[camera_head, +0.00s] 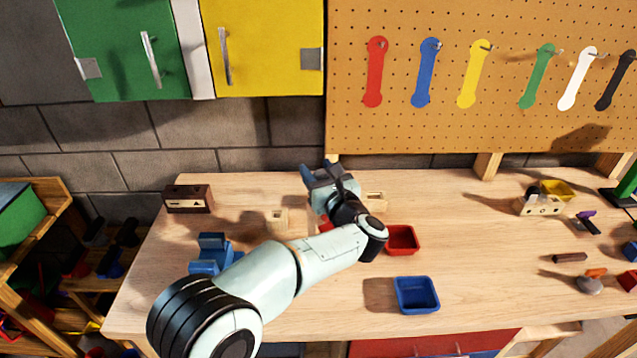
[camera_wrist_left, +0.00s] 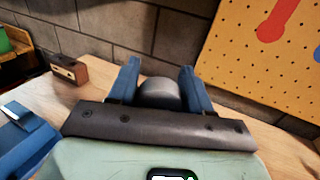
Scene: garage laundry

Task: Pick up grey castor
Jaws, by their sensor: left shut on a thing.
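My left gripper (camera_head: 318,172) is above the back middle of the wooden workbench in the head view, with its arm reaching in from the lower left. In the left wrist view, its two blue fingers (camera_wrist_left: 160,88) are shut on the grey castor (camera_wrist_left: 159,94), a dark grey rounded piece between them. Only the rounded top of the castor shows; the rest is hidden behind the gripper body. In the head view I cannot make out the castor. My right gripper is in neither view.
A red bin (camera_head: 402,239) and a blue bin (camera_head: 416,294) stand right of my arm. A blue vise-like object (camera_head: 213,253) and a dark brown box (camera_head: 188,198) are on the left. Small parts lie at the right. A pegboard (camera_head: 450,110) rises behind the bench (camera_head: 480,240).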

